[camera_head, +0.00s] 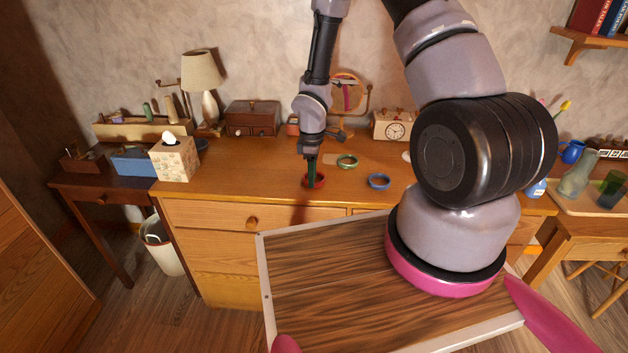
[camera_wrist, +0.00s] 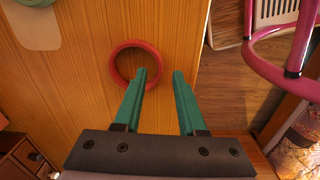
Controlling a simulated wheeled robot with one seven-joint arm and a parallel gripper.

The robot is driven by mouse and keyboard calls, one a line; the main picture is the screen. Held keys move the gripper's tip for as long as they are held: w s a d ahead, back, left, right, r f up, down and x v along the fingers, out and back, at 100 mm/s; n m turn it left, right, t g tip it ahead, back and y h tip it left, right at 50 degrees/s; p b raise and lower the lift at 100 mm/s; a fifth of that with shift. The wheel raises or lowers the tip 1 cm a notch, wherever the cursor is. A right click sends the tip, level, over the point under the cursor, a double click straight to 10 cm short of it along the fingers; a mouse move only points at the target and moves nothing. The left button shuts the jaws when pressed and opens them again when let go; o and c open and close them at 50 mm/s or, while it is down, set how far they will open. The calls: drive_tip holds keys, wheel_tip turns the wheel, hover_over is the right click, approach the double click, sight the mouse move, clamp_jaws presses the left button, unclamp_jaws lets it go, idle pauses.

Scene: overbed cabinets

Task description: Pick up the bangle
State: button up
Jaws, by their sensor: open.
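A red bangle (camera_head: 315,187) lies flat on the wooden dresser top near its front edge. It also shows in the wrist view (camera_wrist: 112,68). My gripper (camera_head: 311,178) points down over the red bangle. In the wrist view its green fingers (camera_wrist: 160,73) are open with nothing between them. The left fingertip overlaps the bangle's lower right rim; I cannot tell if they touch.
A tissue box (camera_head: 174,160), a lamp (camera_head: 203,80), a wooden box (camera_head: 252,118), a round mirror (camera_head: 347,92) and a clock (camera_head: 394,127) stand around the dresser top. A beige flat piece (camera_wrist: 30,30) lies near the green bangle. The front strip left of the red bangle is clear.

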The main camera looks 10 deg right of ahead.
drive_tip(key=shift+f, duration=0.8)
clamp_jaws()
